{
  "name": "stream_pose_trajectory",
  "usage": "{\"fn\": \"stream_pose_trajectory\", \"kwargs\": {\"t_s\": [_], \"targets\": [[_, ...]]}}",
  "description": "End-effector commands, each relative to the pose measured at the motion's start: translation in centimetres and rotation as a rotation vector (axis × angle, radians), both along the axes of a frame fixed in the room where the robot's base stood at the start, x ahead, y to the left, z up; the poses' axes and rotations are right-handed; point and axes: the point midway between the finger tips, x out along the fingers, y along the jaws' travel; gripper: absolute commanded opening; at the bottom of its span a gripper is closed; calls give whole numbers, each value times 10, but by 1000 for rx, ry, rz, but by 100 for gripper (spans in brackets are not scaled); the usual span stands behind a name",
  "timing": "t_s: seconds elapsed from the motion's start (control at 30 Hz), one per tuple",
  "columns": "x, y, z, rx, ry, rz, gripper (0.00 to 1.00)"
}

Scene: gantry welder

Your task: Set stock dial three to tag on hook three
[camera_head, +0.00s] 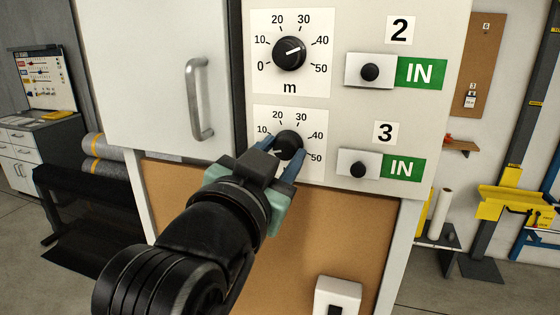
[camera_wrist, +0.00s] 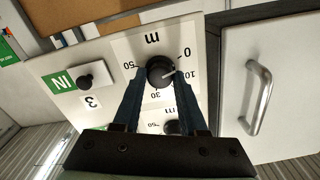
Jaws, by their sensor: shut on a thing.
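Stock dial three (camera_head: 289,143) is the lower black knob on a white scale plate marked in m, beside the label 3. My gripper (camera_head: 283,149) has its blue fingers on both sides of this knob and is shut on it. In the wrist view the scale is upside down; the knob (camera_wrist: 160,70) sits between my fingertips, its white pointer towards the low end, near the 10 position. My fingers hide part of the scale, so I cannot read it exactly. The tag (camera_head: 470,100) hangs below a small 3 on the brown board (camera_head: 488,60); its writing is too small to read.
Dial two (camera_head: 289,52) is just above, its pointer close to 40. Black buttons with green IN signs (camera_head: 401,168) stand to the right. A cabinet door with a metal handle (camera_head: 199,98) is to the left. A white box (camera_head: 337,297) sits below.

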Motion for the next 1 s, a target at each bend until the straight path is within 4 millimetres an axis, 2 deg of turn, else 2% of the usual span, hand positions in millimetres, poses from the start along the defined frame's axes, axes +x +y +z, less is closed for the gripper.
{"fn": "stream_pose_trajectory", "kwargs": {"t_s": [1.0], "targets": [[0, 0, -4, 896, -292, 1, 0]]}}
